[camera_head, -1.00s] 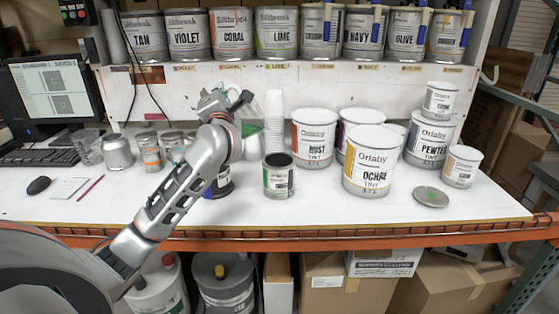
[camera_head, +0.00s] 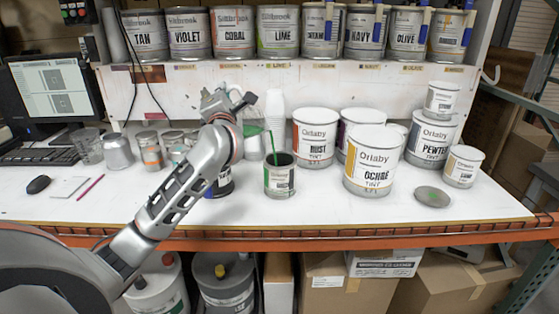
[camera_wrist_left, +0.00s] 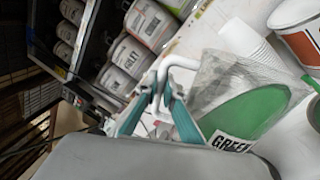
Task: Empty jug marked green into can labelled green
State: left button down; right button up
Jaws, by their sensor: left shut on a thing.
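The clear jug (camera_wrist_left: 232,85) holds green liquid and carries a label reading GREEN in the left wrist view. My left gripper (camera_wrist_left: 160,95) is shut on its white handle. In the head view the jug (camera_head: 252,130) is tilted, mostly hidden behind my left gripper (camera_head: 235,98). A thin green stream falls from its lip into the open can (camera_head: 280,182) standing on the bench below. The can has a green-and-white label, too small to read, and a dark inside. My right gripper is not in view.
A white stack of cups (camera_head: 275,105) stands behind the can. Large tins such as RUST (camera_head: 316,140) and OCHRE (camera_head: 372,165) stand to its right, and a loose lid (camera_head: 432,197) lies beyond. The bench front is clear.

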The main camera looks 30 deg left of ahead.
pick_arm(q)
jog(key=shift+d+r, duration=0.15)
jog(key=shift+d, duration=0.1)
jog(key=shift+a, duration=0.2)
jog(key=shift+d, duration=0.25)
jog(key=shift+w+a+f, duration=0.1)
jog(key=shift+a+f, duration=0.1)
jog(key=shift+d+r, duration=0.1)
jog(key=shift+d, duration=0.2)
jog(key=shift+a, duration=0.25)
jog(key=shift+d+m, duration=0.3)
jog(key=shift+a, duration=0.2)
jog(key=shift+d, duration=0.25)
jog(key=shift+w+a+f, duration=0.1)
jog(key=shift+a+f, duration=0.1)
jog(key=shift+d, duration=0.2)
jog(key=shift+a, duration=0.15)
jog(key=shift+d+b, duration=0.2)
jog(key=shift+b, duration=0.1)
jog(key=shift+w+f, duration=0.1)
